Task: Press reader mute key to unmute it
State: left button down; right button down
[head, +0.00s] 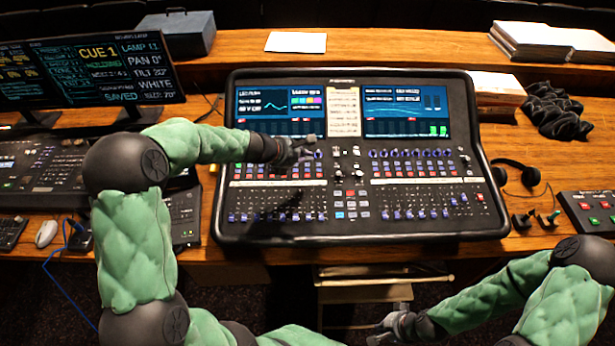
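The mixing desk (345,238) stands in the middle of the table, with two lit screens, rows of blue knobs, lit keys and faders. Small red-lit keys (388,166) run below the right screen; I cannot tell which key is the reader's mute. My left gripper (308,148) hovers over the desk's upper middle, below the left screen. It hides part of the knob row there, and its fingers are too small to tell open from shut. My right gripper (376,336) is low in front of the desk, below the table edge, away from the keys. Its finger state is unclear.
A cue monitor (85,70) and a second console (45,165) stand at the left. Headphones (520,172), a black cloth (555,110) and a small button box (592,210) lie at the right. Paper stacks (535,42) and a grey box (178,33) are behind.

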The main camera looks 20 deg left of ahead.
pick_arm(q)
jog(key=shift+w+a+f+b, duration=0.1)
jog(key=shift+w+f+b, duration=0.1)
jog(key=shift+f+b, duration=1.6)
jog(key=shift+w+a+f+b, duration=0.1)
jog(key=shift+w+f+b, duration=0.1)
jog(key=shift+f+b, duration=1.6)
jog(key=shift+f+p, duration=0.3)
jog(key=shift+f, duration=0.05)
jog(key=shift+f+b, duration=0.35)
jog(key=shift+f, duration=0.05)
jog(key=shift+f, duration=0.2)
jog(key=shift+r, duration=0.1)
jog(key=shift+r+p, duration=0.5)
jog(key=shift+r, duration=0.1)
jog(key=shift+s+d+r+p, duration=0.1)
jog(key=shift+s+r+p, duration=0.05)
jog(key=shift+r+p, duration=1.05)
jog(key=shift+s+d+r+p, duration=0.1)
jog(key=shift+r+p, duration=0.9)
jog(key=shift+r, duration=0.25)
